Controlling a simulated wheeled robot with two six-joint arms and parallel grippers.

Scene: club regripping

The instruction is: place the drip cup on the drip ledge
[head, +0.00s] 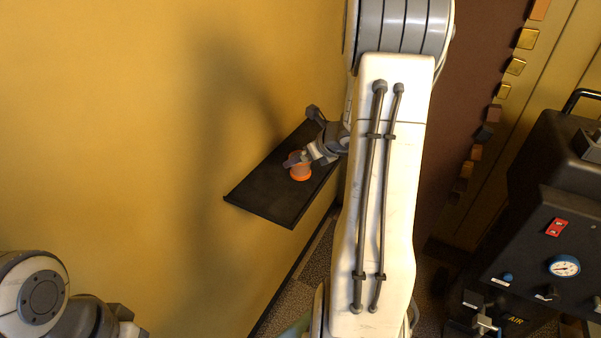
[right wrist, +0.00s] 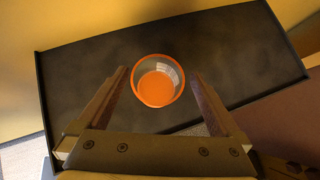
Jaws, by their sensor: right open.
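The drip cup (head: 300,174) has an orange rim and orange bottom with paler inner walls. It appears to stand upright on the dark drip ledge (head: 262,200), which juts from the yellow wall. In the right wrist view the cup (right wrist: 158,88) sits over the ledge (right wrist: 85,65), open side up. My right gripper (head: 297,160) is at the cup. In the right wrist view its two open fingers (right wrist: 159,74) flank the cup, with a small gap on each side. Of my left arm only part shows at the lower left; its fingers are not visible.
The ledge is otherwise bare and has a thin raised edge. The yellow wall (head: 130,130) runs along the left. A black machine (head: 545,230) with a gauge (head: 564,266) stands at the right. My right arm covers the middle of the head view.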

